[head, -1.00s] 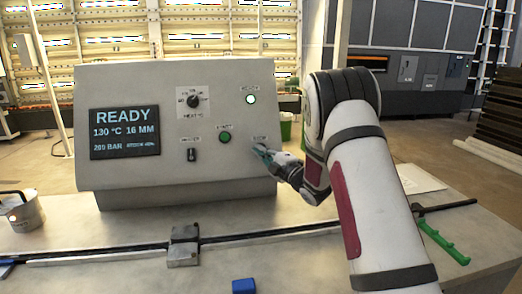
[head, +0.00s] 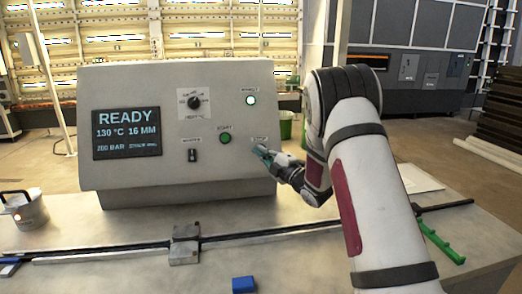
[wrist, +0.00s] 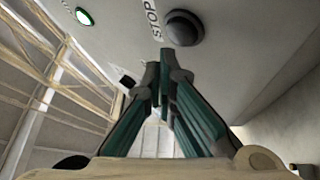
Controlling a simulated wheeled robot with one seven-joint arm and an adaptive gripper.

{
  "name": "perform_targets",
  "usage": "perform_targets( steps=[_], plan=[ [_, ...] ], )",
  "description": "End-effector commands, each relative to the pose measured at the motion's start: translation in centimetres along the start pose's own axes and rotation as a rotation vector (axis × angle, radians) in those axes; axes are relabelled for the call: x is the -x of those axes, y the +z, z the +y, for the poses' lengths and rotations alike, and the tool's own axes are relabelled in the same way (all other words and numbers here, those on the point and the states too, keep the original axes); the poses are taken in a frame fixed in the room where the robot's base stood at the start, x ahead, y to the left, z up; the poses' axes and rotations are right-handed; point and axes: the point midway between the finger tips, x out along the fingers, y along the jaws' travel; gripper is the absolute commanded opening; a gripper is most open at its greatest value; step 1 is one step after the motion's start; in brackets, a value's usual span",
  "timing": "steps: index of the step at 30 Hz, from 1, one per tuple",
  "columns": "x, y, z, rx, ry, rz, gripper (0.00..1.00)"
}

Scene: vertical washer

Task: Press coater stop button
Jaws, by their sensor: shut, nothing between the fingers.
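The sloped grey control panel (head: 150,82) stands on the bench in the head view. The round dark stop button (wrist: 183,28) shows in the wrist view beside its "STOP" label (wrist: 151,18). In the head view my gripper (head: 262,153) is at the panel's lower right, just under the stop label (head: 259,139), and hides the button there. In the wrist view my gripper (wrist: 165,62) has its green-sided fingers shut and empty, with the tips just below the button in the picture. I cannot tell whether they touch it.
The panel also has a green start button (head: 225,138), a dark knob (head: 194,102), a switch (head: 192,155), a lit lamp (head: 251,100) and a display (head: 127,133) reading READY. A metal rail clamp (head: 185,244), a blue block (head: 243,284) and a green tool (head: 441,241) lie in front.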

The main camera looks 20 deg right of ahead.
Motion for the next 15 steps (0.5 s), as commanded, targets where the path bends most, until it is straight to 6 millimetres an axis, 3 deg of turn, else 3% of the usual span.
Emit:
perform_targets(
  steps=[15],
  plan=[
    [3.2,-2.3,2.4,-0.001,-0.001,0.000,0.00]
  ],
)
